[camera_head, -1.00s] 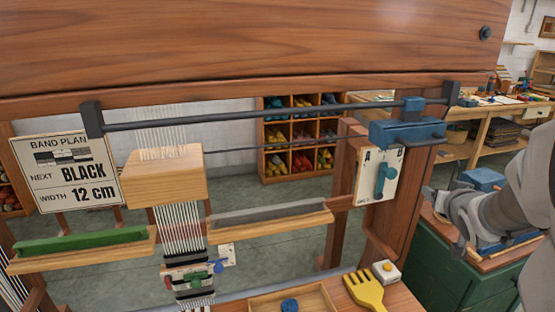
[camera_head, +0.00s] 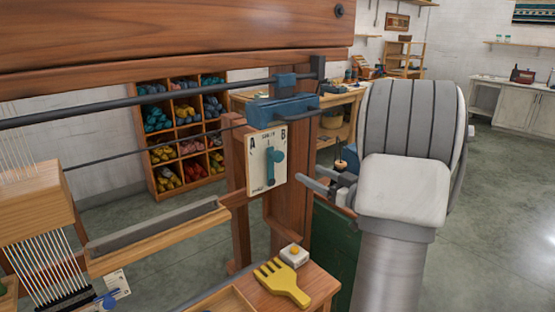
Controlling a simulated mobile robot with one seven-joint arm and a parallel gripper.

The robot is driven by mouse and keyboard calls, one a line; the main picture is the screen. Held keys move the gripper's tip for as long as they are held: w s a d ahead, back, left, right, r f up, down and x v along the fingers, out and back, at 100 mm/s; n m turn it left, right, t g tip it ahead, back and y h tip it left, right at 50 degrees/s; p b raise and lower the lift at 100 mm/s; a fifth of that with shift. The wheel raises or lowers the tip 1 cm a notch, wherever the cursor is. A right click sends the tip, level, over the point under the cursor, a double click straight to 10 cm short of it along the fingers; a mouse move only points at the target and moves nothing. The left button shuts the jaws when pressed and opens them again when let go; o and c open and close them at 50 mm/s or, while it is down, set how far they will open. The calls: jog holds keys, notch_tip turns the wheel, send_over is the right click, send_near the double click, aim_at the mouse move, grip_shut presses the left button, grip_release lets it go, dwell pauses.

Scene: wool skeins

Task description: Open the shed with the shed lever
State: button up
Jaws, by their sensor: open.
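The shed lever (camera_head: 271,170) is a blue handle on a white plate (camera_head: 255,178) marked A and B. The plate is fixed to the loom's right wooden post (camera_head: 286,212). The lever's knob points up, toward the B side. My gripper (camera_head: 312,186) is open and empty, just right of the lever and a little lower in the picture. Its fingers point left toward the plate, with a gap between them and the lever. My arm hides part of the gripper's back end.
A blue block (camera_head: 282,108) with a dark handle sits on the rail above the plate. A yellow comb (camera_head: 282,284) and a small white box with a yellow button (camera_head: 294,256) lie on the wooden ledge below. Yarn shelves (camera_head: 137,122) stand behind. Floor at right is open.

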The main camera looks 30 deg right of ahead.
aim_at(280, 158)
jog(key=w, duration=0.4)
jog(key=w+a, duration=0.1)
jog(key=w, duration=0.4)
jog(key=w+a+b, duration=0.1)
jog(key=w, duration=0.4)
jog(key=shift+w, duration=0.1)
grip_shut()
dwell(0.9)
